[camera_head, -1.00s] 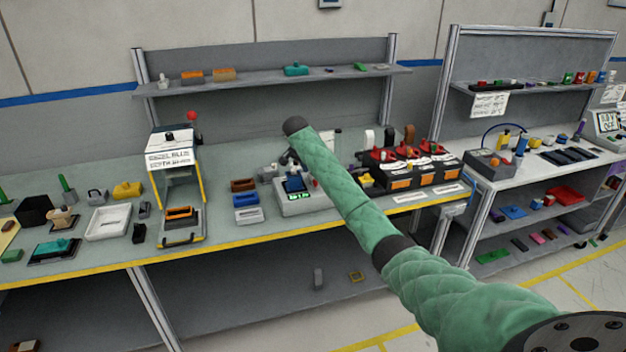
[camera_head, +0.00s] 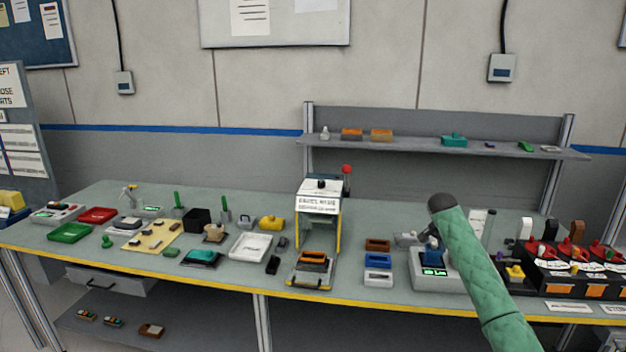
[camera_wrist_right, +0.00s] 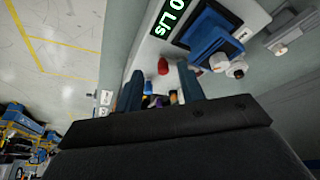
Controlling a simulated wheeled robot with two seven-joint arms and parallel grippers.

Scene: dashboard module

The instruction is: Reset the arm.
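My right arm (camera_head: 480,265) in its green sleeve comes in from the lower right of the head view, its dark end in front of the grey device. Its gripper cannot be made out there. In the right wrist view my right gripper (camera_wrist_right: 160,88) has its two blue-grey fingers apart, with nothing held between them. The grey device (camera_head: 425,283) with a green display stands on the bench. It also shows in the right wrist view (camera_wrist_right: 150,50), beyond the fingers, with a blue part (camera_wrist_right: 212,38) on it. My left gripper is in neither view.
The long bench (camera_head: 215,277) holds a yellow-sided stand (camera_head: 318,200), a white tray (camera_head: 250,248), green and red trays at left, and blue, white and brown blocks beside the device. Black bins (camera_head: 560,275) stand at right. A shelf (camera_head: 420,147) runs above the bench.

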